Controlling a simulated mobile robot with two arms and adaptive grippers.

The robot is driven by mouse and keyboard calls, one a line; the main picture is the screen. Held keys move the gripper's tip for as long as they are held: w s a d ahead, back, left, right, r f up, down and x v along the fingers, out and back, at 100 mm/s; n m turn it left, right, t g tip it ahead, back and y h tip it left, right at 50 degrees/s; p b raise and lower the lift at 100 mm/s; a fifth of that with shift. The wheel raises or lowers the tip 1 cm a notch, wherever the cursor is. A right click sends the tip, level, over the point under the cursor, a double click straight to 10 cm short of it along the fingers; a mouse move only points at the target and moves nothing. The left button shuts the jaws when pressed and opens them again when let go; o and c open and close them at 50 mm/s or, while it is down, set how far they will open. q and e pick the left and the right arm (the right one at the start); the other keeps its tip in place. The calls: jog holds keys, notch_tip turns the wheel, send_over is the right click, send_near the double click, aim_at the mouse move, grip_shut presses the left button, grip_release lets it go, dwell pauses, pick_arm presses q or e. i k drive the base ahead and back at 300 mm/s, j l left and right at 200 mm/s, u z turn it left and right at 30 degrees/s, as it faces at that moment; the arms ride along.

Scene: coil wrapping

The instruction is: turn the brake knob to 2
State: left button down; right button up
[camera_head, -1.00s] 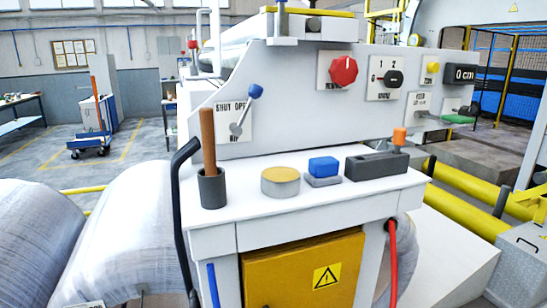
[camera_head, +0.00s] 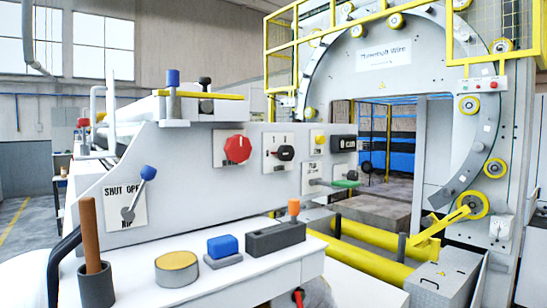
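The knob with number marks is a small black knob (camera_head: 285,153) on a white plate on the machine's grey front panel (camera_head: 185,165). Marks 0, 1 and 2 surround it, but the marks are small now and I cannot tell its exact setting. A larger red knob (camera_head: 237,149) sits on its own plate just to the left. Neither of my grippers is in view, and nothing touches the knobs.
A lever with a blue ball (camera_head: 148,173) is on the panel's left. Below, a white shelf (camera_head: 215,278) holds a brown stick in a dark cup (camera_head: 95,284), a yellow-topped tin (camera_head: 177,268), a blue block (camera_head: 222,245) and a grey box (camera_head: 275,238). Yellow rollers (camera_head: 370,255) lie right.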

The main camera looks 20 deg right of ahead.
aim_at(285, 152)
jog(key=l+u, duration=0.1)
jog(key=u, duration=0.35)
jog(key=l+u, duration=0.2)
jog(key=l, duration=0.3)
jog(key=l+u, duration=0.2)
jog(key=l, duration=0.3)
jog(key=k+l+u, duration=0.2)
jog(key=l, duration=0.25)
jog(key=l+u, duration=0.15)
jog(key=l, duration=0.3)
jog(key=k, duration=0.05)
